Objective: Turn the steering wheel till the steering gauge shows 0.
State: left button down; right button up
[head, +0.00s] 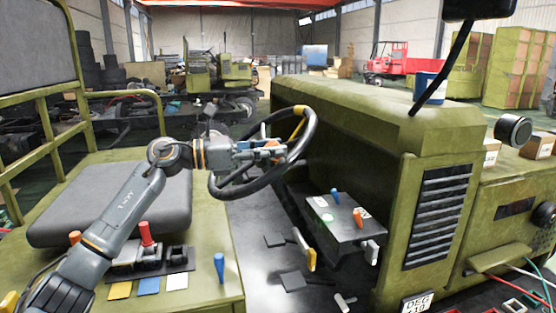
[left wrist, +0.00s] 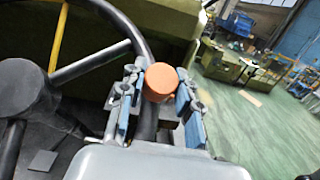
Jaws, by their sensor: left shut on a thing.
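My left gripper (head: 270,148) reaches the wheel from the left. In the left wrist view the blue-padded fingers (left wrist: 160,96) sit on both sides of an orange knob (left wrist: 161,83) at the wheel's rim (left wrist: 118,22) and are shut on it. The wheel's hub and spokes show at left there. I cannot make out a steering gauge or its reading in either view. My right gripper is not in view.
A black seat (head: 110,203) lies under my left arm. A row of levers (head: 148,250) stands at front left. The green hood (head: 375,112) fills the right side. Open floor shows beyond the vehicle.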

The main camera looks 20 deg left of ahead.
pick_arm(q)
jog(key=shift+s+a+f+m+g+h+b, duration=0.15)
jog(key=shift+a+f+m+g+b, duration=0.1)
jog(key=shift+f, duration=0.15)
jog(key=shift+s+a+f+m+g+h+b, duration=0.15)
jog(key=shift+f+m+b, duration=0.1)
jog(key=shift+f, duration=0.15)
jog(key=shift+s+a+f+m+g+h+b, duration=0.15)
jog(key=shift+s+a+m+g+h+b, duration=0.25)
jog(key=shift+m+g, duration=0.3)
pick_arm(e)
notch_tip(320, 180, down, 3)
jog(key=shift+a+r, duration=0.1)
pick_arm(q)
jog(key=c, duration=0.9)
grip_release()
jog(key=shift+c, duration=0.2)
jog(key=v, duration=1.2)
